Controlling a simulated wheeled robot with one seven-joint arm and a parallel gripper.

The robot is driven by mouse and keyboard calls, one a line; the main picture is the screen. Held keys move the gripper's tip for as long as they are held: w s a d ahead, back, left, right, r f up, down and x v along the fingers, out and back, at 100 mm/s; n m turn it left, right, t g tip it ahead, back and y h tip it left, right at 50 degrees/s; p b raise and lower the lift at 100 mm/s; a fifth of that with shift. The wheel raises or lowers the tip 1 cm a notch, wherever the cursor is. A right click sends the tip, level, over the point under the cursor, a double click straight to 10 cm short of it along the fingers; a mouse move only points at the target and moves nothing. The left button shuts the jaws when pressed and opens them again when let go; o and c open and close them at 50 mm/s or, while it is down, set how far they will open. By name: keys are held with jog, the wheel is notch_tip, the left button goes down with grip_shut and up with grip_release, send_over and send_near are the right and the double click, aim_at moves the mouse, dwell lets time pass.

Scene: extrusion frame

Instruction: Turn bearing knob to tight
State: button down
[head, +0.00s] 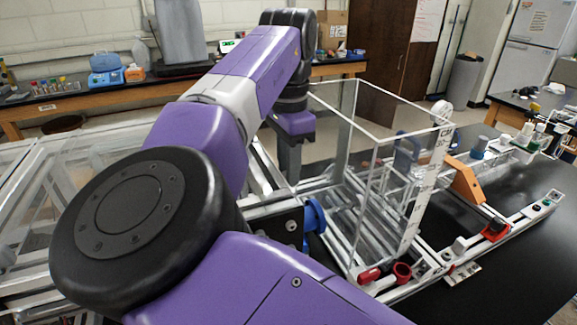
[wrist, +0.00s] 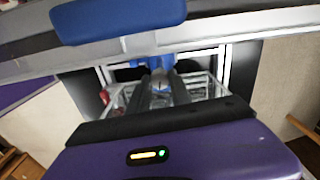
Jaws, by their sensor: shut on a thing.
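My gripper (wrist: 160,78) shows in the wrist view with its two dark fingers close together, shut on a small part at a blue fitting (wrist: 165,63), which I take to be the bearing knob. The fingers and the small picture hide most of it, so its turn position cannot be read. In the head view my gripper (head: 290,165) points down among the frame's bars, behind my own arm links. Its fingertips and what they hold are hidden there. A blue round part (head: 315,215) on the frame shows nearer, just right of my arm.
A clear-walled box (head: 350,125) stands on the extrusion frame right of my gripper. Red clamps (head: 385,273) and an orange bracket (head: 466,182) sit along the rails. A blue handle (wrist: 118,16) crosses the top of the wrist view. The black table (head: 480,285) is bare at front right.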

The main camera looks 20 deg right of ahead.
jog(key=shift+r+m+p, duration=0.15)
jog(key=shift+m+p, duration=0.15)
jog(key=shift+p, duration=0.15)
jog(key=shift+m+p, duration=1)
jog(key=shift+p, duration=0.1)
jog(key=shift+m+p, duration=1.35)
jog(key=shift+m, duration=1.05)
jog(key=c, duration=1.2)
grip_release()
jog(key=shift+r+b, duration=0.3)
jog(key=shift+r, duration=3.5)
